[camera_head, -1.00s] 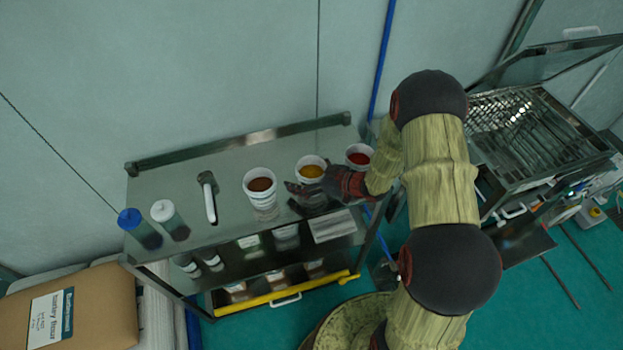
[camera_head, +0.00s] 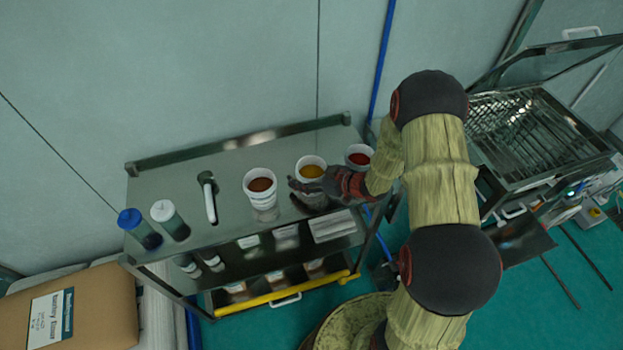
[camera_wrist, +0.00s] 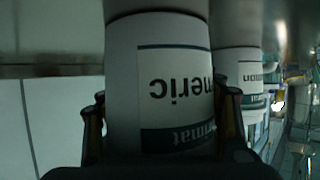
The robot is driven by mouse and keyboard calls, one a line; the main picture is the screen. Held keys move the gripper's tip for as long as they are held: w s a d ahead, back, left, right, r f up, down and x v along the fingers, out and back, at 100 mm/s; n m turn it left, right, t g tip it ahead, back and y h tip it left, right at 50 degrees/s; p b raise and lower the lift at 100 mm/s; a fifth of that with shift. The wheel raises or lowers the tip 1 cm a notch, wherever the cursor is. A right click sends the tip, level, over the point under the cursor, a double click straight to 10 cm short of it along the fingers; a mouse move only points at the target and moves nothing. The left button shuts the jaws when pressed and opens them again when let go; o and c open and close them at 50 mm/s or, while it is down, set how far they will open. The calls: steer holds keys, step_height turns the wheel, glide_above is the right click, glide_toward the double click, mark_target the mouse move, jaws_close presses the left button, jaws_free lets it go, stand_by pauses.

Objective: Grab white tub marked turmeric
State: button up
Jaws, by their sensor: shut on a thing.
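The white tub with yellow-orange powder (camera_head: 311,169) stands on the top shelf of the metal cart, between two other white tubs. In the wrist view the tub (camera_wrist: 160,55) fills the middle, and its label, upside down, shows letters ending in "meric". My gripper (camera_head: 305,184) is at the tub's near side in the head view. In the wrist view my gripper (camera_wrist: 161,125) has a finger on each side of the tub and is shut on it. The tub's lower part is partly hidden by the gripper in the head view.
A tub with brown powder (camera_head: 261,183) stands to the left and one with red powder (camera_head: 358,157) close to the right. A dark-handled tool (camera_head: 209,197), a blue-capped bottle (camera_head: 139,227) and a white-capped bottle (camera_head: 168,219) are further left.

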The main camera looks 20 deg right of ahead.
steer(key=shift+c, duration=0.8)
steer(key=shift+r, duration=0.15)
